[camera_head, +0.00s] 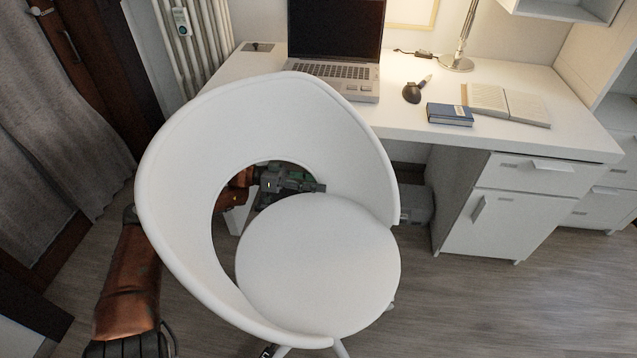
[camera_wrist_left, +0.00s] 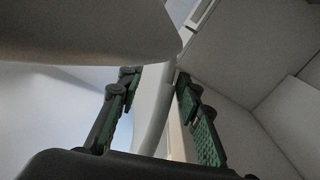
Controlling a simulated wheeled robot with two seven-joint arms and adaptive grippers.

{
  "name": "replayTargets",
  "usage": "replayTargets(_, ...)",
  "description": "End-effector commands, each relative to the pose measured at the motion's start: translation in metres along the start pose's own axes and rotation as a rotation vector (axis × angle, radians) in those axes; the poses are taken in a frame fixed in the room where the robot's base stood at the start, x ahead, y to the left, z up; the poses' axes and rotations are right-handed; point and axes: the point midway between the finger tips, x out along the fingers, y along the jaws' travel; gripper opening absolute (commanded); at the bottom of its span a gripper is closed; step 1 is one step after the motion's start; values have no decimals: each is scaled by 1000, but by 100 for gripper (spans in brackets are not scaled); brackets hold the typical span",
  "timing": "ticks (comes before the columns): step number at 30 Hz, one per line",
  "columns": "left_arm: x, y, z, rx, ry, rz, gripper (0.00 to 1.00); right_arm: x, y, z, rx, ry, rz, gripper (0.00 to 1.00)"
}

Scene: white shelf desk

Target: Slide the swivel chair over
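The white swivel chair (camera_head: 315,258) stands in front of the desk. Its curved backrest has a large oval opening, and its round seat faces up. My left arm comes in from the left and passes behind the backrest. My left gripper (camera_head: 300,183) shows through the opening, just beyond the far edge of the seat. In the left wrist view my left gripper (camera_wrist_left: 163,105) has its green-padded fingers apart. A white curved edge, seemingly of the chair (camera_wrist_left: 153,100), lies between the fingers; I cannot tell whether they touch it. My right gripper is not in view.
The white desk (camera_head: 545,115) holds a laptop (camera_head: 335,75), a blue book (camera_head: 450,114), an open book (camera_head: 507,103) and a lamp (camera_head: 457,62). A drawer cabinet (camera_head: 505,215) stands under its right side. A curtain (camera_head: 60,120) hangs at left. Wood floor (camera_head: 500,305) is clear at lower right.

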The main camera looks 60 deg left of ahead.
Motion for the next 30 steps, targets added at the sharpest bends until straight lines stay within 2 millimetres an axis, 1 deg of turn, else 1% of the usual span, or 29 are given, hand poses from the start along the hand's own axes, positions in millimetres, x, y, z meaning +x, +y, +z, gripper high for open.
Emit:
replayTargets(5, -27, -1, 1, -1, -3, -5, 33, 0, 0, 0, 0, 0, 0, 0)
replayTargets(12, -77, -2, 1, -1, -2, -6, 33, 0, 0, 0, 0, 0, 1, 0)
replayTargets(15, -94, -2, 1, 0, -2, -5, 33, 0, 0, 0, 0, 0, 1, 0)
replayTargets(18, -107, -2, 1, -1, -1, -4, 33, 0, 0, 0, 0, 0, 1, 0)
replayTargets(22, -116, -1, 1, -1, -1, -3, 33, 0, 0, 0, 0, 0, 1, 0)
replayTargets(30, -118, -1, 1, -1, 0, -2, 33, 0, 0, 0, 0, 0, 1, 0)
